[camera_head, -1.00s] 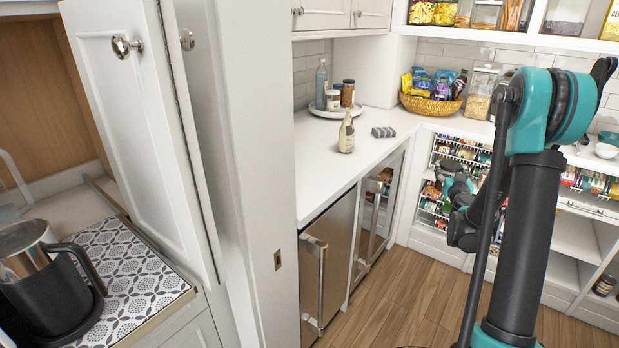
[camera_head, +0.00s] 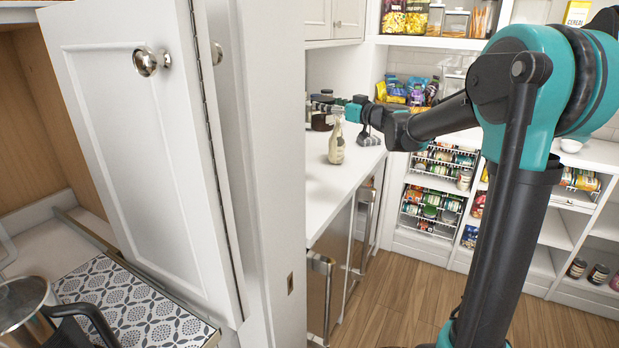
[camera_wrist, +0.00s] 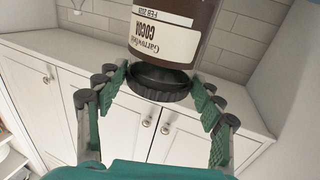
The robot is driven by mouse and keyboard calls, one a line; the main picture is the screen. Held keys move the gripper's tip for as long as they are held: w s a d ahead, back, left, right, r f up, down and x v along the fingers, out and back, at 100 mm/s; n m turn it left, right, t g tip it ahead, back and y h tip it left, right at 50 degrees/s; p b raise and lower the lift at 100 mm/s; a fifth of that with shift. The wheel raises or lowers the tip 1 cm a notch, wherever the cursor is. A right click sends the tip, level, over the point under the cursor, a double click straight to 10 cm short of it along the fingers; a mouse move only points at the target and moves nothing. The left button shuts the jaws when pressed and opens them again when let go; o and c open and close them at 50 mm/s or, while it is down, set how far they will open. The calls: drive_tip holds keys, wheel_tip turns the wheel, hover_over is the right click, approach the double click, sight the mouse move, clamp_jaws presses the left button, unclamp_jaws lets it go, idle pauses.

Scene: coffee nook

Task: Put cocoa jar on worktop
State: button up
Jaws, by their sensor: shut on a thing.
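The cocoa jar (camera_wrist: 170,38) is dark brown with a cream label and a black lid (camera_wrist: 160,84). It fills the top of the wrist view, with its label upside down in that picture. My gripper (camera_wrist: 160,90) is shut on the jar around its lid, one green finger on each side. In the head view my gripper (camera_head: 326,106) reaches over the back left of the white worktop (camera_head: 328,190), beside the pillar edge. A dark shape (camera_head: 321,123) shows under it, but I cannot tell whether that is the cocoa jar, or whether the jar touches a surface.
A cream bottle (camera_head: 336,150) stands on the worktop in front of my gripper. A small grey item (camera_head: 368,139) lies to its right. A snack basket (camera_head: 408,100) is behind my arm. The white pillar (camera_head: 265,150) hides the worktop's left part. The worktop's front is clear.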

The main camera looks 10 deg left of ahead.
drive_tip(key=shift+s+a+r, duration=0.3)
drive_tip(key=shift+a+r, duration=0.2)
drive_tip(key=shift+a, duration=0.1)
drive_tip(key=shift+s+a+n+g+y, duration=0.1)
drive_tip(key=shift+a+n+g+y, duration=0.15)
drive_tip(key=shift+n+g+y, duration=0.05)
wheel_tip(320, 180, down, 20)
drive_tip(key=shift+r, duration=0.2)
drive_tip(key=o, duration=1.4)
drive_tip(key=shift+f, duration=0.15)
